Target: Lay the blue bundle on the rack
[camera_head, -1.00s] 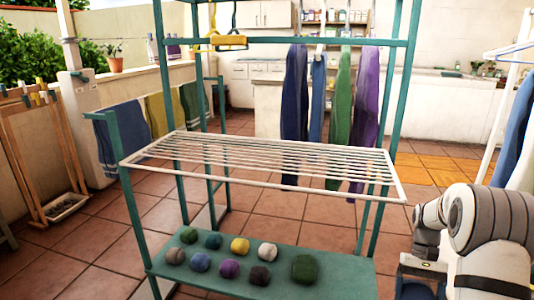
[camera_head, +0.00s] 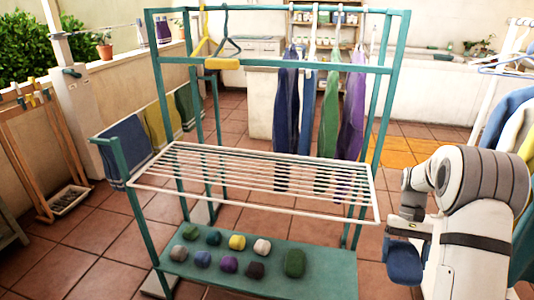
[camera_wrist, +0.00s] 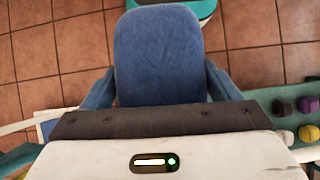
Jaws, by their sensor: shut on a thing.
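The blue bundle (camera_wrist: 160,50) is held between the fingers of my gripper (camera_wrist: 158,85) in the wrist view. It also shows in the head view (camera_head: 404,265), low at the right, under my gripper (camera_head: 405,240). The rack (camera_head: 265,178) is a white slatted frame set level in a teal stand. Its top is bare. My gripper and the bundle are to the right of the rack's near right corner, apart from it and lower in the picture.
A teal lower shelf (camera_head: 325,268) under the rack bears several small rolled bundles. Hanging garments (camera_head: 328,115) are behind the rack. More clothes (camera_head: 508,115) hang at the far right. Tiled floor is open at the front left.

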